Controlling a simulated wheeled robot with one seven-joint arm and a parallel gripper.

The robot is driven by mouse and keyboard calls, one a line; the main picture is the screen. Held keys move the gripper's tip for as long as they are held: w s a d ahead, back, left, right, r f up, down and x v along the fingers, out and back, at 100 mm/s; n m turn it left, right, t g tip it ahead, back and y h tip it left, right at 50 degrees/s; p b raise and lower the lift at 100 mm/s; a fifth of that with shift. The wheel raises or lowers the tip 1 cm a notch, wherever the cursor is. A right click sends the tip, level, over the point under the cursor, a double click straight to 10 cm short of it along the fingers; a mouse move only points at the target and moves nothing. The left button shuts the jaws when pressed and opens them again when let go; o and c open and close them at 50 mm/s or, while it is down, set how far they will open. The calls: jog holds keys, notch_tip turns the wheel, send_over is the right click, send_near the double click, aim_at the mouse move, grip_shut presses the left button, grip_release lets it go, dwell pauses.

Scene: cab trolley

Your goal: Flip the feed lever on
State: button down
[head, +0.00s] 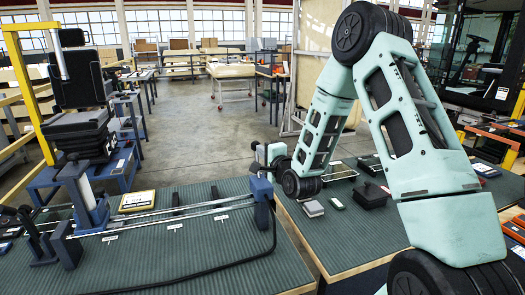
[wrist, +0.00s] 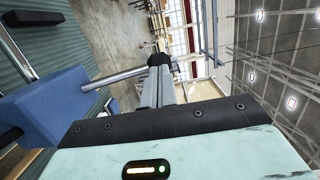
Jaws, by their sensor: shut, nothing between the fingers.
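A blue block (head: 262,188) stands at the right end of the long metal rods on the green ribbed table. In the wrist view the blue block (wrist: 42,108) is at the left, and a metal lever rod (wrist: 115,77) sticks out of it, rising to the right. The rod's far end meets or passes behind the dark tip of my gripper (wrist: 160,62); I cannot tell whether they touch. In the head view my gripper (head: 266,152) is just above and behind the blue block. Its fingers are shut and empty. No lever label is readable.
Two parallel rods (head: 170,213) run left to a blue bracket. A yellow-framed device (head: 137,201) lies behind them. A black cable (head: 200,268) crosses the table front. A black box (head: 370,195) and small items lie on the right table. Open floor (head: 205,135) lies behind.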

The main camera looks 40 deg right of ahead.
jog(key=shift+w, duration=0.1)
dwell(0.3)
jog(key=w+g+p, duration=0.1)
jog(key=p, duration=0.1)
jog(key=w+g+p, duration=0.1)
jog(key=p, duration=0.1)
jog(key=w+d+g+p, duration=0.1)
jog(key=p, duration=0.1)
jog(key=shift+w+r+m+g, duration=0.15)
jog(key=shift+r+m+g, duration=0.15)
jog(key=shift+r+g, duration=0.1)
jog(key=w+f+g, duration=0.1)
jog(key=w, duration=0.1)
jog(key=w+d+f+g+y, duration=0.1)
jog(key=w+f, duration=0.1)
jog(key=shift+w+d+f, duration=0.1)
jog(key=shift+w, duration=0.05)
jog(key=shift+b, duration=0.3)
